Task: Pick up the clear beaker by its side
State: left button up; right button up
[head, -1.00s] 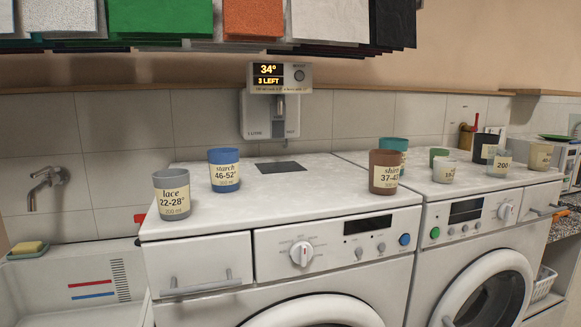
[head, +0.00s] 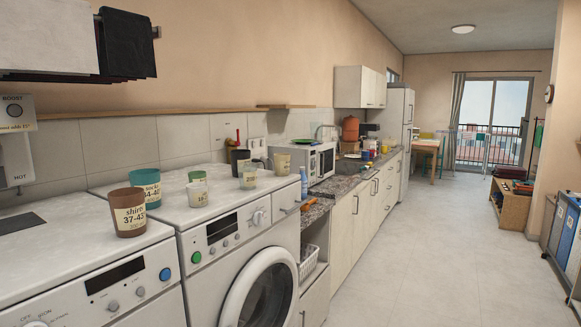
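Several labelled beakers stand upright on the two washing machines. On the right machine, a pale, see-through-looking beaker (head: 197,194) stands near the front. Another pale, translucent beaker (head: 247,177) stands behind it to the right. I cannot tell for sure which of these two is the clear beaker. A green beaker (head: 197,176), a black beaker (head: 240,158) and a beige beaker (head: 282,163) stand around them. A brown beaker (head: 128,197) and a teal beaker (head: 145,178) stand farther left. Neither of my grippers is in view.
The left washing machine top (head: 60,235) is mostly bare. A wall dispenser (head: 15,150) shows at the left edge. A counter with a microwave (head: 322,160) runs on past the right machine (head: 262,290). The floor (head: 430,250) to the right is open.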

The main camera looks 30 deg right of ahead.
aim_at(247, 171)
jog(key=i+l+u, duration=0.1)
jog(key=l, duration=0.7)
jog(key=i+l+u, duration=0.1)
jog(key=i+l, duration=0.15)
jog(key=l, duration=0.55)
jog(key=i+l+u, duration=0.1)
jog(key=l, duration=0.7)
jog(key=i+l, duration=0.1)
jog(key=l, duration=0.7)
jog(key=i+l+u, duration=0.15)
jog(key=l, duration=0.65)
jog(key=k, duration=0.05)
